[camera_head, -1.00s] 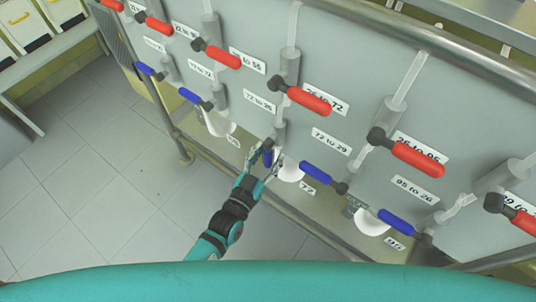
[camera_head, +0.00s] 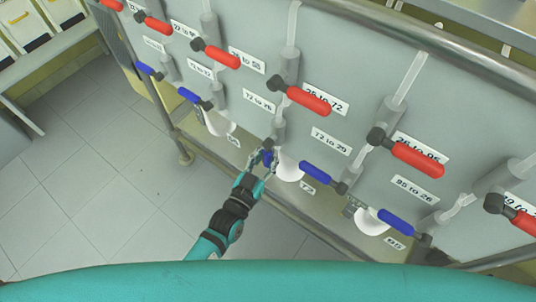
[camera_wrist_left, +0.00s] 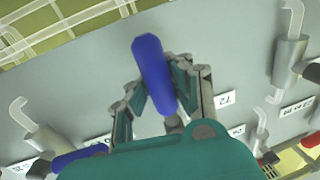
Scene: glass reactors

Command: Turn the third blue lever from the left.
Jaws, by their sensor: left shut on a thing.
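The third blue lever from the left (camera_head: 267,159) sits low on the grey panel in the head view, mostly hidden by my gripper. My left gripper (camera_head: 264,163) is shut on it, with one finger on each side. In the left wrist view the blue lever (camera_wrist_left: 153,72) stands between the two fingers of my left gripper (camera_wrist_left: 156,88), and its free end sticks out past them. My right gripper is in neither view.
Other blue levers flank it: one to the left (camera_head: 189,96) and one close to the right (camera_head: 315,172). Red levers (camera_head: 309,99) line the panel above. A metal rail (camera_head: 430,40) runs along the panel's top. The tiled floor (camera_head: 110,165) at left is clear.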

